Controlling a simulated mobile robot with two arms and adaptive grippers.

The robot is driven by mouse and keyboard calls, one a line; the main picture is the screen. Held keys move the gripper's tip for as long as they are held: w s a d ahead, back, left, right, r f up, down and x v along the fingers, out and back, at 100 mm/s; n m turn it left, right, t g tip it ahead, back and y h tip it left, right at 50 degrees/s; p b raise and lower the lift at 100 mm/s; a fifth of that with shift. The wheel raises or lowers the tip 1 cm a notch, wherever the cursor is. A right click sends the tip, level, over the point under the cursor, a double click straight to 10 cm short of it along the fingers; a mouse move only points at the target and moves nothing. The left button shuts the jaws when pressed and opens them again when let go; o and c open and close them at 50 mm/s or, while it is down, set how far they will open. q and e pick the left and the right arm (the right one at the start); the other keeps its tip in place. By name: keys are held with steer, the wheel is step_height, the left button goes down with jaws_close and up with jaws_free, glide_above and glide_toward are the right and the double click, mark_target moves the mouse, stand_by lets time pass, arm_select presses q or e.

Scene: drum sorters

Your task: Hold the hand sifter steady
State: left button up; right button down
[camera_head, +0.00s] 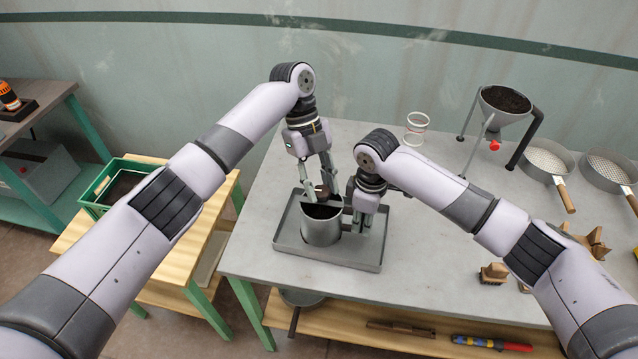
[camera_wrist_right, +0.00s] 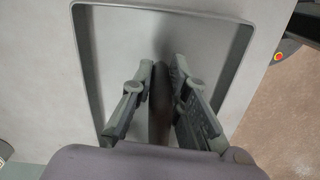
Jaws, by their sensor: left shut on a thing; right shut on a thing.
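The hand sifter (camera_head: 320,228) is a grey metal cup with a dark inside, standing upright in a shallow grey tray (camera_head: 290,252). My left gripper (camera_head: 322,193) reaches down from above to the cup's top and is shut on a small brown part there, perhaps a knob; its fingers partly hide the opening. My right gripper (camera_head: 360,222) is at the cup's right side, shut on the sifter, seemingly at its handle. In the right wrist view my right gripper's fingers (camera_wrist_right: 158,95) stand either side of a narrow dark upright part, above the tray (camera_wrist_right: 120,14).
A stand with a funnel of dark soil (camera_head: 505,100) is at the back right, near a clear cup (camera_head: 416,127). Two round sieves (camera_head: 547,158) (camera_head: 607,170) and wooden blocks (camera_head: 494,272) lie at the right. A green crate (camera_head: 112,172) stands on the left. The table's middle is mostly clear.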

arm_select(q)
steer(key=m+y, duration=0.1)
steer(key=m, duration=0.1)
steer(key=m+y, duration=0.1)
steer(key=m, duration=0.2)
steer(key=shift+d+m+g, duration=0.2)
steer(key=shift+m+g, duration=0.1)
steer(key=m+y, duration=0.1)
steer(key=m, duration=0.2)
steer(key=m+y, duration=0.1)
steer(key=m, duration=0.2)
steer(key=shift+d+y, duration=0.1)
steer(key=shift+y, duration=0.2)
steer(key=o, duration=1.1)
steer(key=shift+o, duration=0.2)
